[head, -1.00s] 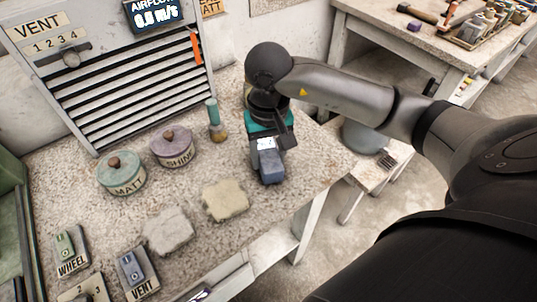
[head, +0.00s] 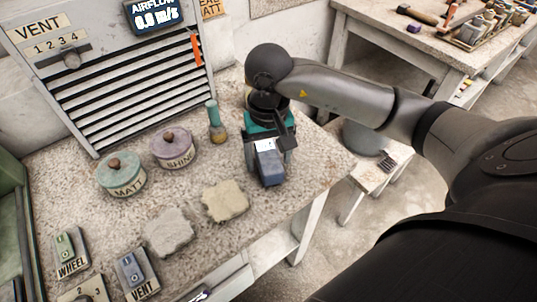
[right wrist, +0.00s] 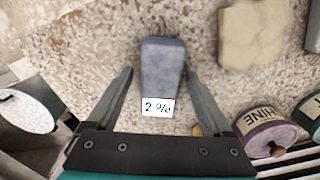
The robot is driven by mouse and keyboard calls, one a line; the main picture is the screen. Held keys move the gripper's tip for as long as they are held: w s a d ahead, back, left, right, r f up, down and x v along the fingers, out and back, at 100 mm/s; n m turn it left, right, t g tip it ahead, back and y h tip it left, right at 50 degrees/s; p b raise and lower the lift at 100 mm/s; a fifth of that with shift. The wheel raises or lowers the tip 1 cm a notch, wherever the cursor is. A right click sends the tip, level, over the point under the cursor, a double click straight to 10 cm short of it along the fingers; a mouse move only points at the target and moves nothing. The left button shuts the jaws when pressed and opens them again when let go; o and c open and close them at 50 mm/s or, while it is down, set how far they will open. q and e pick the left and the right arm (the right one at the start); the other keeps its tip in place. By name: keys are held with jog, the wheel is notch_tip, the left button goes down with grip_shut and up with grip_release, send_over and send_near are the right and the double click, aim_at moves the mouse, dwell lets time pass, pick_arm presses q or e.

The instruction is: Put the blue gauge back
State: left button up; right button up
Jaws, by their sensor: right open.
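The blue gauge (head: 269,164) is a small blue-grey block near the right edge of the speckled bench. In the right wrist view the gauge (right wrist: 163,58) has a white display reading "2 %" at its near end. My right gripper (head: 268,169) is over the gauge, pointing down. In the right wrist view the gripper (right wrist: 160,73) is open, with one finger on each side of the gauge and a gap on both sides. My left gripper is not in view.
A green MATT pot (head: 121,176) and a purple SHINE pot (head: 174,149) stand left of the gauge. A teal-handled tool (head: 216,123) stands behind. Two pale slabs (head: 225,201) lie nearby. WHEEL (head: 69,254) and VENT (head: 137,273) switches are at front left. The vent cabinet (head: 120,75) stands behind.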

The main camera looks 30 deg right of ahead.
aim_at(269, 156)
pick_arm(q)
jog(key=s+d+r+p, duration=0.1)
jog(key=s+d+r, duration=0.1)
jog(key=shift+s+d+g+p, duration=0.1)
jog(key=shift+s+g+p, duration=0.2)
jog(key=shift+p, duration=0.1)
pick_arm(e)
notch_tip(269, 156, up, 12)
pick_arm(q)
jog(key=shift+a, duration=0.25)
pick_arm(e)
jog(key=shift+a, duration=0.1)
